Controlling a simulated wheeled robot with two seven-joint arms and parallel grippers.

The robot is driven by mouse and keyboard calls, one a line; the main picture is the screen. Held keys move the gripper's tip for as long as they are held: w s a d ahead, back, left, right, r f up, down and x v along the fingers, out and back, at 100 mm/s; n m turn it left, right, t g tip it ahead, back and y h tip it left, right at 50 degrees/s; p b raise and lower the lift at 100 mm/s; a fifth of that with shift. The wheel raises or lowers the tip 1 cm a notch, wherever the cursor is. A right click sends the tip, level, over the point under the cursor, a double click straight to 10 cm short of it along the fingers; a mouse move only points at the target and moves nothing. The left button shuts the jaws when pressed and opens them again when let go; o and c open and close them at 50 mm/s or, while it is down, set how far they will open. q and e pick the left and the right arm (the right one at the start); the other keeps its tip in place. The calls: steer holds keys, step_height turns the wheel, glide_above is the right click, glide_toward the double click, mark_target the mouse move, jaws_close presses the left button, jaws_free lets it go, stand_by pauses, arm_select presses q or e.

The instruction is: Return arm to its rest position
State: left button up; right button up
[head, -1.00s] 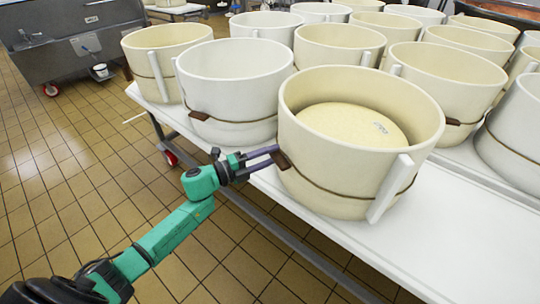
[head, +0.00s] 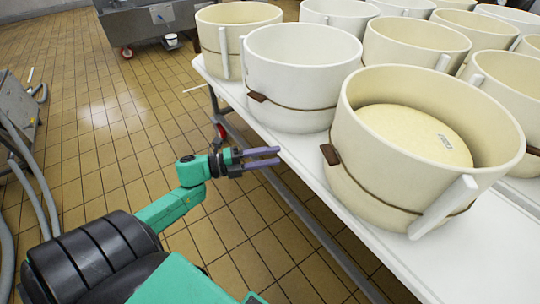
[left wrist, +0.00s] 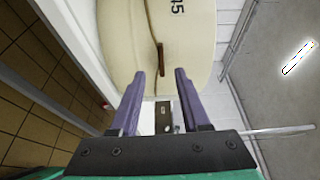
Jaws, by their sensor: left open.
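My left arm comes in from the lower left of the head view. Its left gripper (head: 279,156) has purple fingers, parted and empty, over the tiled floor beside the white table's edge. The nearest cream vat (head: 360,185), with a brown strap and a round cheese inside, stands on the table to the right, apart from the fingers. In the left wrist view the two fingers (left wrist: 169,72) are spread, and a cream vat (left wrist: 145,30) with a brown tab lies beyond them. My right gripper is not in view.
The white table (head: 330,210) holds several cream and white vats. A steel cart (head: 150,18) stands at the back left. Grey hoses (head: 35,180) run at the left edge. The tiled floor (head: 110,120) between is open.

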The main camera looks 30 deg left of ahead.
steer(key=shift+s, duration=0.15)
arm_select(q)
steer(key=w+a+f+n+t+y, duration=0.1)
steer(key=a+f+n+y, duration=0.25)
steer(key=f+n, duration=0.2)
steer(key=w+a+f+n+t+y, duration=0.1)
steer(key=a+f+n+y, duration=0.2)
steer(key=f+n+y, duration=0.3)
steer(key=s+d+f+n+g+y, duration=0.15)
steer(key=s+f+n+g, duration=0.45)
steer(key=f, duration=0.6)
steer(key=s+f+n+g+y, duration=0.2)
steer(key=s+f+n, duration=0.2)
steer(key=s+f, duration=0.55)
steer(key=s+d+f+n+g, duration=0.3)
steer(key=s+d+f+g, duration=0.2)
steer(key=s+d+f, duration=0.3)
steer(key=s+a+r+g+p, duration=0.1)
steer(key=s+a+r+p, duration=0.1)
steer(key=s+r+p, duration=0.9)
steer(key=s+p, duration=0.1)
steer(key=p, duration=0.8)
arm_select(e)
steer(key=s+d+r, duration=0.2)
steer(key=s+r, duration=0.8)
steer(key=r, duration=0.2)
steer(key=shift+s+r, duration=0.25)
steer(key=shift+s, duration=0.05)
